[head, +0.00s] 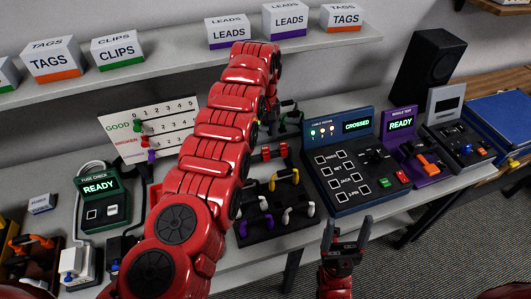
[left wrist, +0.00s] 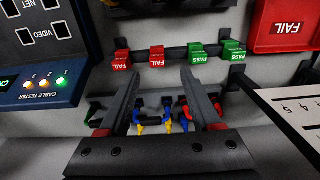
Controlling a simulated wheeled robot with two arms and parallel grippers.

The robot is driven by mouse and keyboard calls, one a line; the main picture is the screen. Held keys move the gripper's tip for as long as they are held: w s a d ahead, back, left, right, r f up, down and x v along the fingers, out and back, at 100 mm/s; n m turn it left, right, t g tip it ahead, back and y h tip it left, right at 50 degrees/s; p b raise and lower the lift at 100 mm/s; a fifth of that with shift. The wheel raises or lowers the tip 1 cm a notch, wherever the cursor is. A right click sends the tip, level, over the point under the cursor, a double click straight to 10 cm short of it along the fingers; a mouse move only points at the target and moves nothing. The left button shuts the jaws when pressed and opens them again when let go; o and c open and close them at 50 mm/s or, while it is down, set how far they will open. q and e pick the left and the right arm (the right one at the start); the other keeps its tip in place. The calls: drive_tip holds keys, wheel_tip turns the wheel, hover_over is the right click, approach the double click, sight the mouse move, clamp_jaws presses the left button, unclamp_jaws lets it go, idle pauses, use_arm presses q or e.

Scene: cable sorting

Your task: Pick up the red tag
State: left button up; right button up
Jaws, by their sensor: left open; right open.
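Two red FAIL tags hang side by side on a dark rail in the left wrist view, the left one (left wrist: 122,59) and the right one (left wrist: 157,56). In the head view red tags (head: 283,150) show just right of my left arm. My left gripper (left wrist: 160,76) is open and empty. Its fingertips point at the rail, with the right red tag between their lines and apart from them. In the head view my left arm hides most of that gripper. My right gripper (head: 346,232) is open and empty in front of the bench edge.
Green PASS tags (left wrist: 196,51) hang on the same rail. A red FAIL tray (left wrist: 286,26) lies beyond it. A rack with coloured cable ends (head: 271,212) is close by. The cable tester (head: 346,160) stands right of the tags. A count board (head: 165,125) stands left of my arm.

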sight(266, 148)
use_arm(q)
drive_tip(key=shift+d+f+p, duration=0.15)
drive_tip(key=shift+f+p, duration=0.15)
drive_tip(key=shift+f, duration=0.05)
wheel_tip(266, 148, down, 4)
drive_tip(key=shift+f+p, duration=0.15)
drive_tip(key=shift+p, duration=0.35)
drive_tip(key=shift+d, duration=0.1)
clamp_jaws()
